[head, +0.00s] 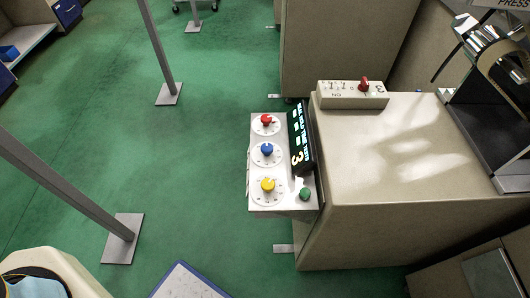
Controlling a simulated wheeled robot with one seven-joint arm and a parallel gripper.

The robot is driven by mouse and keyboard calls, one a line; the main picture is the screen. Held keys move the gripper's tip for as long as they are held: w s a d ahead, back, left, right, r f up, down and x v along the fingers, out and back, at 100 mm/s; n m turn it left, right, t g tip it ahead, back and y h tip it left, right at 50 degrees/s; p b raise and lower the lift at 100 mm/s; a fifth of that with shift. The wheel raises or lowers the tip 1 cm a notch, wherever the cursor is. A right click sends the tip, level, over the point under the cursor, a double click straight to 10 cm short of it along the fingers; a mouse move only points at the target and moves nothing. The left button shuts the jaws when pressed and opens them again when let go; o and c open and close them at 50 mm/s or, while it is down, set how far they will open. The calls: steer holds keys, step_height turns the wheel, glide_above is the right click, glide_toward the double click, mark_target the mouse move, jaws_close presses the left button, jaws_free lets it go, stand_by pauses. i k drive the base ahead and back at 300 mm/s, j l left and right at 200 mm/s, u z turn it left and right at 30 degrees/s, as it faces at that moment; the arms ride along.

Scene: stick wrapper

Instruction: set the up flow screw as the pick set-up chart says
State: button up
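A white panel (284,189) on the left side of a beige machine carries three dials, with a red knob (266,120), a blue knob (267,149) and a yellow knob (268,185). The dial marks are too small to read. No label shows which knob is the up flow screw. A blue-edged board with a pale sheet (186,284) is cut off at the bottom edge; I cannot read it or tell if it is the chart. My gripper is not in view.
A black display (300,138) showing a large 3 stands beside the dials, near a green knob or button (305,194). A scale box with a red knob (364,85) sits on the beige machine (400,160). Grey posts stand at left on the open green floor (190,150).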

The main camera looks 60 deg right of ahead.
mark_target(267, 148)
steer(key=j+z, duration=0.1)
steer(key=z, duration=0.25)
steer(key=j+z, duration=0.1)
steer(key=z, duration=0.25)
steer(key=k+z, duration=0.15)
steer(key=z, duration=0.25)
